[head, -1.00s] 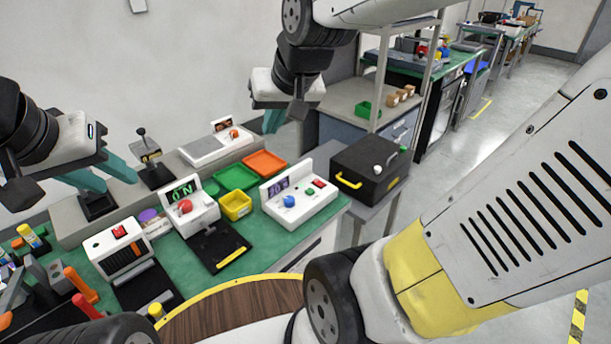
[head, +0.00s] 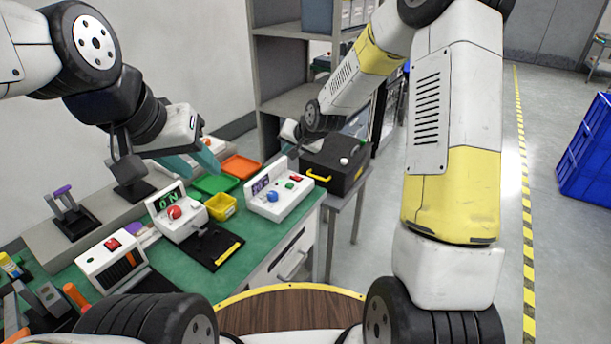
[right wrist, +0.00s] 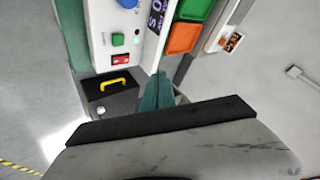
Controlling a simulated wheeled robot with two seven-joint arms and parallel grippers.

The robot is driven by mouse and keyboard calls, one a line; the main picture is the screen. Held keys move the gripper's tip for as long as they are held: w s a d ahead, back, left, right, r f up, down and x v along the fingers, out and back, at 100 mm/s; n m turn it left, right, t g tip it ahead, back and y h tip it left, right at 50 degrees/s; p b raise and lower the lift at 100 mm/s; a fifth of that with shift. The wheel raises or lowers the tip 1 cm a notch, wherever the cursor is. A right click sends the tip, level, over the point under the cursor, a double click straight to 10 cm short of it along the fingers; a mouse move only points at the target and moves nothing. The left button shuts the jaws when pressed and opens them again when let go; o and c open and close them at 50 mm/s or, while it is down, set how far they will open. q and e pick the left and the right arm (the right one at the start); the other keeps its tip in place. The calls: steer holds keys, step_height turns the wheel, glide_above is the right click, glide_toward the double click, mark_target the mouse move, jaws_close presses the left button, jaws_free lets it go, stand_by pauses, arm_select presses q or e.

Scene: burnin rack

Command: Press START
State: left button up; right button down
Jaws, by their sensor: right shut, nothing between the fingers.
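A white control box (head: 290,205) stands at the right end of the green bench. It has a display, a blue knob (head: 272,196), a green button (head: 289,185) and a red switch (head: 296,178). In the right wrist view the green button (right wrist: 118,39) and the red switch (right wrist: 121,58) show left of my fingers. My right gripper (right wrist: 157,95) is shut and empty, apart from the button. In the head view its fingers are mostly hidden near the box's back panel. My left gripper (head: 195,163) is open and empty above the back of the bench. No START label is readable.
A black case (head: 335,160) with a yellow handle stands right of the control box. Green (head: 215,184), orange (head: 240,166) and yellow (head: 221,207) trays lie to its left. A white device with a red knob (head: 174,212) stands further left.

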mark_target(291, 186)
steer(key=shift+w+d+f, duration=0.15)
steer(key=shift+d+f, duration=0.1)
steer(key=shift+f, duration=0.2)
steer(key=shift+f, duration=4.4)
steer(key=shift+f, duration=0.15)
steer(key=shift+f, duration=0.25)
steer(key=shift+f, duration=0.55)
steer(key=shift+r, duration=0.95)
